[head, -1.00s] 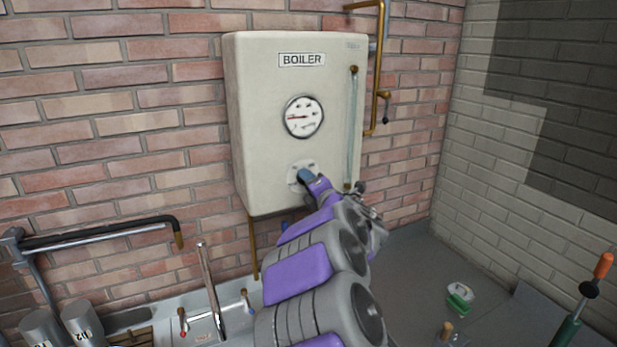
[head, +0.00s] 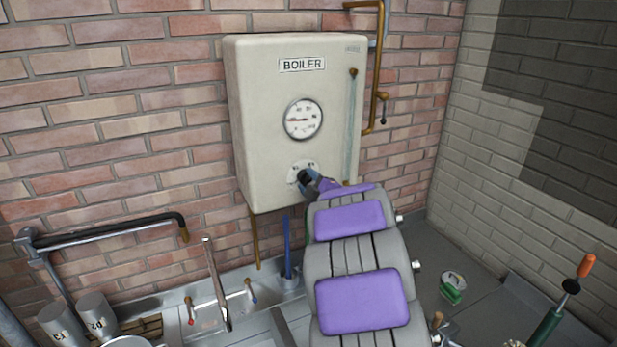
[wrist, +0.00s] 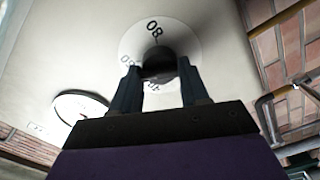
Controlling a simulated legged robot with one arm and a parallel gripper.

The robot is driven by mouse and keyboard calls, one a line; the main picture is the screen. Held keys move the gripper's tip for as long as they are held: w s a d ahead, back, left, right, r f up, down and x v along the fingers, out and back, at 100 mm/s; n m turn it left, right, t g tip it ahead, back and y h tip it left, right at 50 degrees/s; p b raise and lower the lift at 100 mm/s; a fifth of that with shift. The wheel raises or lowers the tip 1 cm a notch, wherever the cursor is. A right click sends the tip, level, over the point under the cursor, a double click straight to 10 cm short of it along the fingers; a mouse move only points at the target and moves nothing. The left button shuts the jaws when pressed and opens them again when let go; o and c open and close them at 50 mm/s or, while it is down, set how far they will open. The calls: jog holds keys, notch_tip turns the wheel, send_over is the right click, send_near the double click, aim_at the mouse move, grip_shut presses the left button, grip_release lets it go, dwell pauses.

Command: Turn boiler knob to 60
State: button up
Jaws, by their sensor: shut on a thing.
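The cream boiler (head: 265,125) hangs on the brick wall. Its round gauge (head: 303,119) has a needle pointing left. Below it is a white dial plate (head: 293,175) with the dark knob, partly hidden by my gripper (head: 312,184) in the head view. In the wrist view the knob (wrist: 158,60) sits between the two fingers of my gripper (wrist: 158,78), which are shut on it. The dial plate (wrist: 185,38) shows an "80" and other numbers partly hidden by the fingers. I cannot tell which number the knob points to.
A bench with a sink and metal tap (head: 215,285) is below the boiler. A pipe arm (head: 110,232) is at left. Brass pipes (head: 380,70) run at the boiler's right.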

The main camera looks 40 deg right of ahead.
jog(key=shift+s+f+m+p, duration=0.1)
jog(key=shift+f+m+p, duration=0.15)
jog(key=shift+m, duration=0.3)
jog(key=shift+f+m+p, duration=0.15)
jog(key=shift+m+p, duration=0.2)
jog(key=shift+m, duration=0.2)
jog(key=shift+f, duration=0.1)
jog(key=o, duration=1.1)
jog(key=shift+d, duration=0.2)
jog(key=shift+c, duration=0.2)
jog(key=shift+r, duration=0.25)
jog(key=shift+a, duration=0.1)
